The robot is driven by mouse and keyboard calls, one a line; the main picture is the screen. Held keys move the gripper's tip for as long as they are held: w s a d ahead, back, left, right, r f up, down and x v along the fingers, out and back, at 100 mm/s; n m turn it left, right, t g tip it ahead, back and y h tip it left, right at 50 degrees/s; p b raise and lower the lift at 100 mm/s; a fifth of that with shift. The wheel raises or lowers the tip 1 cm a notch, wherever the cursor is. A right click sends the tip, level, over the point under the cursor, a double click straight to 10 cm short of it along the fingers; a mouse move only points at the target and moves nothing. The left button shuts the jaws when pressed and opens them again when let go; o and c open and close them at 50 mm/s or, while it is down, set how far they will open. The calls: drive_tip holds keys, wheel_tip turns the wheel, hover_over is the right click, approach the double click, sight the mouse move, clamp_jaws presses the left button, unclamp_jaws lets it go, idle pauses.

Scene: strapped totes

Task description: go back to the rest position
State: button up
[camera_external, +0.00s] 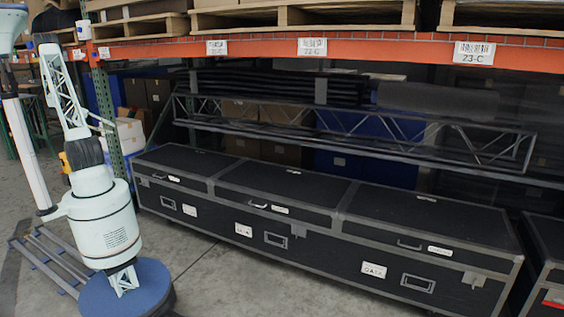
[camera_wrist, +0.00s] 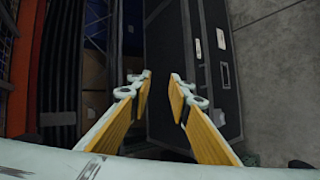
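My gripper (camera_wrist: 159,77) is open in the wrist view. Its two fingers, with yellow inner pads, stand apart and nothing is between them. Beyond the fingertips is a long black road case (camera_wrist: 170,70) with grey edges. In the external view my arm stands at the left, left of the case row; I cannot clearly make out the gripper there.
Black cases (camera_external: 272,190) stand in a row on the floor under an orange rack beam (camera_external: 275,48). A metal truss (camera_external: 360,135) lies behind them. Wooden pallets (camera_external: 300,18) sit above. The concrete floor (camera_external: 240,285) in front of the cases is clear.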

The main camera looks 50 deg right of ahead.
drive_tip(key=s+a+r+t+y, duration=0.1)
drive_tip(key=s+a+r+y, duration=0.2)
drive_tip(key=s+a+r, duration=0.6)
drive_tip(key=s+a+r+t+y, duration=0.1)
drive_tip(key=s+a+r+y, duration=0.2)
drive_tip(key=s+a+r, duration=0.5)
drive_tip(key=s+a+r+n+t+y, duration=0.1)
drive_tip(key=s+a+t+y, duration=0.1)
drive_tip(key=s+a, duration=0.5)
drive_tip(key=s+a+r+n+t+y, duration=0.1)
drive_tip(key=s+a, duration=0.6)
drive_tip(key=s, duration=0.8)
drive_tip(key=shift+s+r+t+y, duration=0.25)
drive_tip(key=shift+r+t+y, duration=0.3)
drive_tip(key=shift+t+y, duration=0.7)
